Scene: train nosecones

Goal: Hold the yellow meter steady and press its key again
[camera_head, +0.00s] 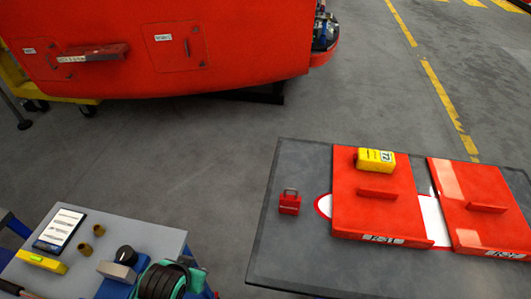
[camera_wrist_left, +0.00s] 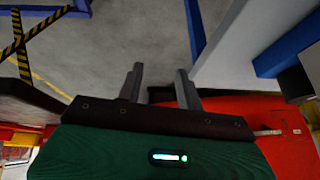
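The yellow meter (camera_head: 375,160) lies on the far part of the left red panel (camera_head: 350,205). A pale display with dark digits shows at its right end. I cannot make out its key at this size. No gripper is seen at the meter. My left gripper (camera_wrist_left: 160,86) shows in the left wrist view, its two grey fingers apart with nothing between them. The meter is not seen in that view. My right gripper is not in view.
A second red panel (camera_head: 485,195) and a small red padlock (camera_head: 290,202) share the dark mat (camera_head: 275,250). A grey table (camera_head: 145,238) at lower left holds a tablet (camera_head: 60,229), a yellow level (camera_head: 42,262) and small parts. A red nosecone (camera_head: 230,50) stands behind; floor between is clear.

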